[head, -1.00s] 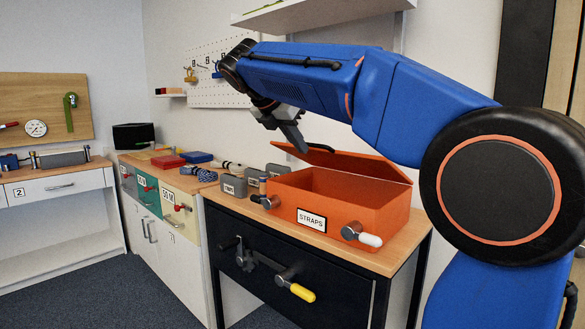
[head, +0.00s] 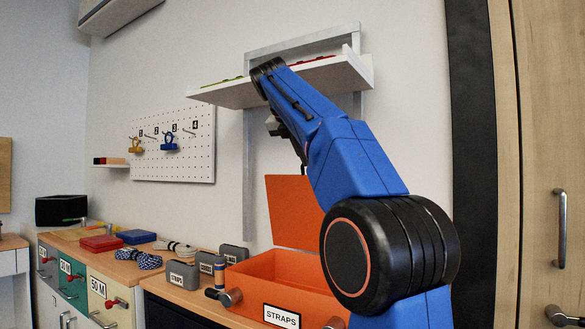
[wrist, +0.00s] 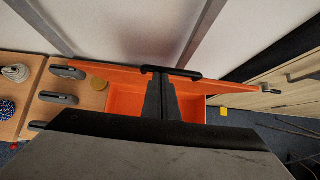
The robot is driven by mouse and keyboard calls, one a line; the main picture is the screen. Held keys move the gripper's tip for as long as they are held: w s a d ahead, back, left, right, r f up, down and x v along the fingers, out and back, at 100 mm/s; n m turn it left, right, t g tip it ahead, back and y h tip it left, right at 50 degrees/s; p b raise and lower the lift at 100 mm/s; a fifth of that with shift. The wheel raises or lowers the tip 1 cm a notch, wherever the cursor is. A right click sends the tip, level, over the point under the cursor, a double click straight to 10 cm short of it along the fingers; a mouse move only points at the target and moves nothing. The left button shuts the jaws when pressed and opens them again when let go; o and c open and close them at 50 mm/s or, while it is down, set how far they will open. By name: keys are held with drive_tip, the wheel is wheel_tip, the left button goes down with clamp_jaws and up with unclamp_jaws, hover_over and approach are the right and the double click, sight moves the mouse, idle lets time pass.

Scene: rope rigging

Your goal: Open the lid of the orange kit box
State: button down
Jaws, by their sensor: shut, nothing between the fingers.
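The orange kit box (head: 262,272), labelled STRAPS, sits on the cabinet top in the head view; my arm covers part of its right side. Its orange lid (head: 292,208) stands up steeply at the back, and the box's inside shows. In the wrist view the lid (wrist: 110,74) appears nearly edge-on beyond my gripper, with the open box (wrist: 125,98) below. A dark bar (wrist: 185,73) lies along the lid's edge. My gripper (wrist: 160,80) is shut and empty, its tips close to this bar; I cannot tell whether they touch. The arm mostly hides the gripper in the head view.
A white wall shelf (head: 225,95) hangs above, close to my arm. A pegboard (head: 172,150) is on the wall at left. A wooden cabinet (head: 545,130) stands at right.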

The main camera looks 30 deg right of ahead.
drive_tip(key=shift+w+d+r, duration=0.25)
drive_tip(key=shift+w+d, duration=0.1)
drive_tip(key=shift+d, duration=0.35)
drive_tip(key=shift+w+d+r, duration=0.2)
drive_tip(key=shift+w+d, duration=0.1)
drive_tip(key=shift+d, duration=0.4)
drive_tip(key=s+a+r, duration=0.2)
drive_tip(key=s+a, duration=0.4)
drive_tip(key=a, duration=0.6)
drive_tip(key=shift+a, duration=0.35)
drive_tip(key=shift+r, duration=0.1)
drive_tip(key=s+a+f+m+y, duration=0.2)
drive_tip(key=s+a+f+m, duration=0.2)
drive_tip(key=f, duration=1.5)
drive_tip(key=s+a+f+m+y, duration=0.3)
drive_tip(key=s+f+m, duration=0.8)
drive_tip(key=f, duration=0.8)
drive_tip(key=s+a+f+m+t+y, duration=0.1)
drive_tip(key=s+a+f+m+y, duration=0.2)
drive_tip(key=f, duration=1.6)
drive_tip(key=s+a+m, duration=0.2)
drive_tip(key=s+m, duration=0.3)
drive_tip(key=s, duration=0.2)
drive_tip(key=shift+s+a, duration=0.35)
